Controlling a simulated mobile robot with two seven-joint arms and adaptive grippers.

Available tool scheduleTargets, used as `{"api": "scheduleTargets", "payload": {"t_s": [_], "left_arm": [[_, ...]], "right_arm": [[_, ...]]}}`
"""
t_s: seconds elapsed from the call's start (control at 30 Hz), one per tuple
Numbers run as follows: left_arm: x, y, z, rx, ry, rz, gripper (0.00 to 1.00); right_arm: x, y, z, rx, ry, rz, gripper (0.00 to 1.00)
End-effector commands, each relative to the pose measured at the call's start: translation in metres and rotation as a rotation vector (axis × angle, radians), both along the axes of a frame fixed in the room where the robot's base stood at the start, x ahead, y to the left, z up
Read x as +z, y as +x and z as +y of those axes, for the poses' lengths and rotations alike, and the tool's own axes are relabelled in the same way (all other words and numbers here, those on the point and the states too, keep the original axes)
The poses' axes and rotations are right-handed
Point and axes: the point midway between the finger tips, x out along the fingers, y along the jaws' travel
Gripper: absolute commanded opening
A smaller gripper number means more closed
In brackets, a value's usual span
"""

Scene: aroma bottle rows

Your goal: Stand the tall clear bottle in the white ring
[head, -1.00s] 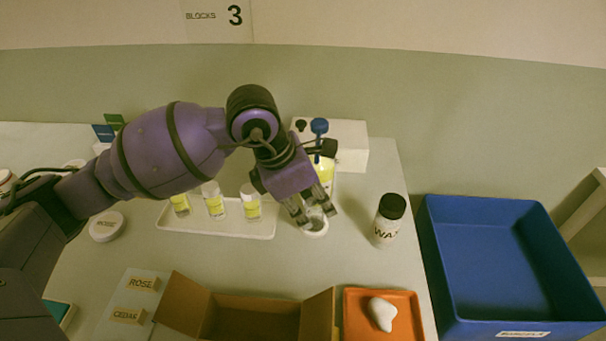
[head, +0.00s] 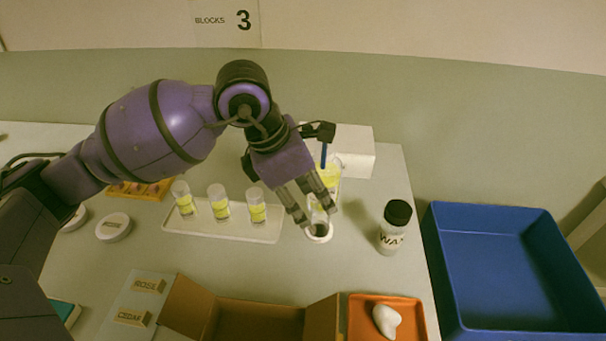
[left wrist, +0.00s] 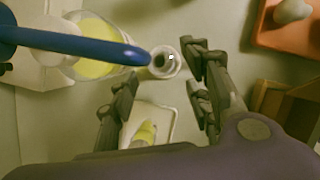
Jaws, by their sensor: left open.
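The white ring (head: 319,238) lies on the table right of the vial tray. My right gripper is in neither view.
A beaker of yellow liquid (head: 331,176) with a blue rod stands close behind the gripper. A white tray (head: 245,232) holds three yellow vials. A black-capped WAX bottle (head: 393,232) stands at right. A cardboard box (head: 255,318), an orange tray (head: 418,325) and a blue bin (head: 500,250) are nearer.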

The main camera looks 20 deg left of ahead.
Motion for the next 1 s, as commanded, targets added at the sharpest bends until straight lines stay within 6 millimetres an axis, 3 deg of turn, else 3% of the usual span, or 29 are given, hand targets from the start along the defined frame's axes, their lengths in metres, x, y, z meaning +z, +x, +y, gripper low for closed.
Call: {"api": "scheduleTargets", "payload": {"t_s": [0.2, 0.4, 1.0], "left_arm": [[0.044, -0.009, 0.014, 0.0, 0.001, -0.006, 0.45], [0.064, -0.015, 0.021, -0.001, 0.001, -0.003, 0.45], [0.067, -0.016, 0.022, -0.001, 0.0, 0.0, 0.45]], "right_arm": [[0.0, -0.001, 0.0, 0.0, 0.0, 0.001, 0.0], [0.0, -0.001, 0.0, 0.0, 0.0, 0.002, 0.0], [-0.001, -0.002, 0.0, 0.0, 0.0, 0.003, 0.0]]}}
